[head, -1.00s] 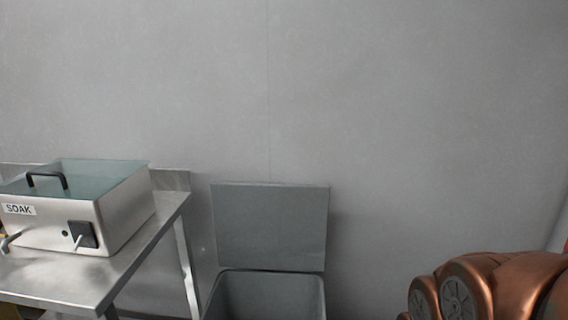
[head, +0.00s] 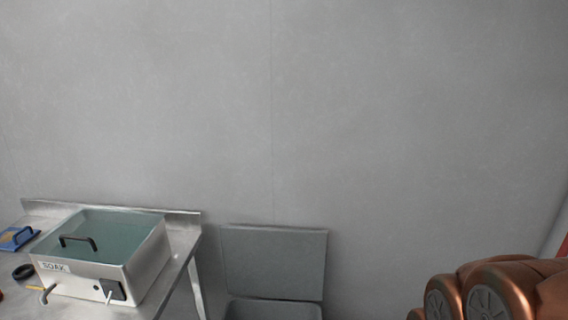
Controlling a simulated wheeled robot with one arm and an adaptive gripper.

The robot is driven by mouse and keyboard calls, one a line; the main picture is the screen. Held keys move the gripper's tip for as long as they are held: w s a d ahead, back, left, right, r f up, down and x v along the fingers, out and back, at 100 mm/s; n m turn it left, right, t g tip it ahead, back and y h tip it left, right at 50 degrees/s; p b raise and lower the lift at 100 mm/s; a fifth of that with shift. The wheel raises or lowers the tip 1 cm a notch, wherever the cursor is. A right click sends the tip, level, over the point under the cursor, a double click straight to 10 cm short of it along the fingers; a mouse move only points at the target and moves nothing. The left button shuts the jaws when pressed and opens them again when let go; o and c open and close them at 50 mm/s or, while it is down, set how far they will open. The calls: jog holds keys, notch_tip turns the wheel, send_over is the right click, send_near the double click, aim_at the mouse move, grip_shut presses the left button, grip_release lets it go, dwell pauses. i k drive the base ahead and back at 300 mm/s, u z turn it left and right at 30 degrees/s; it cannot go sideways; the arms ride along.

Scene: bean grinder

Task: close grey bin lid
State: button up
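The grey bin (head: 274,310) stands on the floor against the wall, and only the top of its body shows at the bottom edge of the head view. Its grey lid (head: 273,262) stands open, upright at the back of the bin near the wall. My copper-coloured arm links show at the lower right, apart from the bin. My gripper is outside the view.
A steel table (head: 182,262) stands left of the bin, with a narrow gap between them. On it are a soak tank (head: 110,262) with a black handle, a blue object (head: 17,238) and a black ring (head: 23,271). The wall behind is bare.

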aim_at(259, 262)
jog(key=u, duration=0.2)
jog(key=k, duration=0.45)
jog(key=u, duration=1.45)
jog(key=i, duration=1.3)
jog(key=z, duration=0.95)
